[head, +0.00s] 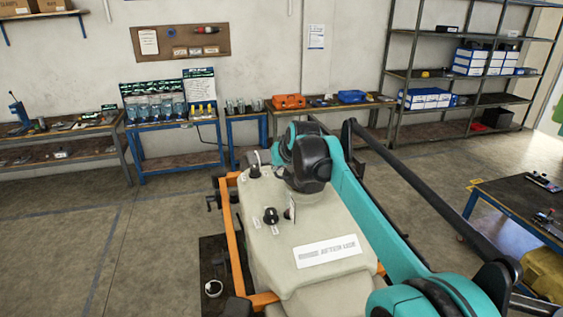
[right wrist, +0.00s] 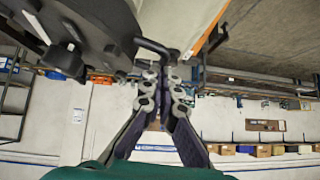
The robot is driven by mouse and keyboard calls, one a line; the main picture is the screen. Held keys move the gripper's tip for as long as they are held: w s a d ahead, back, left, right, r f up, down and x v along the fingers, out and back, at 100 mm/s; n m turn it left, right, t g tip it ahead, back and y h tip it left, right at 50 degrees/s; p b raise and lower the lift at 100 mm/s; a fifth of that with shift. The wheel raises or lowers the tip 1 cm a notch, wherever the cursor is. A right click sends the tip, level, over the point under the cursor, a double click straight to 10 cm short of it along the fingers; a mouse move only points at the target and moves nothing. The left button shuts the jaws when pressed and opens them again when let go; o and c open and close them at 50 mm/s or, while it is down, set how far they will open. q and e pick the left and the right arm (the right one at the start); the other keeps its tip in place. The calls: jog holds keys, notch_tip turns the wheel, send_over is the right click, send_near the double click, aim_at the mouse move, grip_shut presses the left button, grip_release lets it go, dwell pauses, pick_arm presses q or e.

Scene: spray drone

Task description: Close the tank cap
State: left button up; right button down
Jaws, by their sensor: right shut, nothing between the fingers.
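The beige drone tank (head: 285,240) with a white label stands in an orange frame in the head view. My right arm reaches over it from the right, and its dark wrist hides part of the tank's far end. In the right wrist view my right gripper (right wrist: 166,78) is shut and empty, its fingertips close to a bent dark lever (right wrist: 153,46) at the tank's edge. A large dark round part, possibly the tank cap (right wrist: 95,25), fills the upper left there; I cannot tell whether it is open. My left gripper is not in view.
Black knobs (head: 270,215) stand up from the tank top. The orange frame (head: 232,235) runs along its left side. Workbenches (head: 178,160) and a shelf rack (head: 460,75) line the far wall. A dark table (head: 520,205) stands at right. The floor at left is clear.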

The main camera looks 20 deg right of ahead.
pick_arm(q)
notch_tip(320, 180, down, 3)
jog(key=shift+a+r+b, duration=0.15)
jog(key=shift+b, duration=0.95)
pick_arm(e)
jog(key=shift+h, duration=0.3)
jog(key=f, duration=0.1)
jog(key=a+f, duration=0.1)
jog(key=f, duration=0.1)
jog(key=a+f, duration=0.1)
jog(key=f, duration=0.1)
jog(key=shift+f, duration=0.1)
jog(key=shift+d+f, duration=0.1)
jog(key=shift+f, duration=0.05)
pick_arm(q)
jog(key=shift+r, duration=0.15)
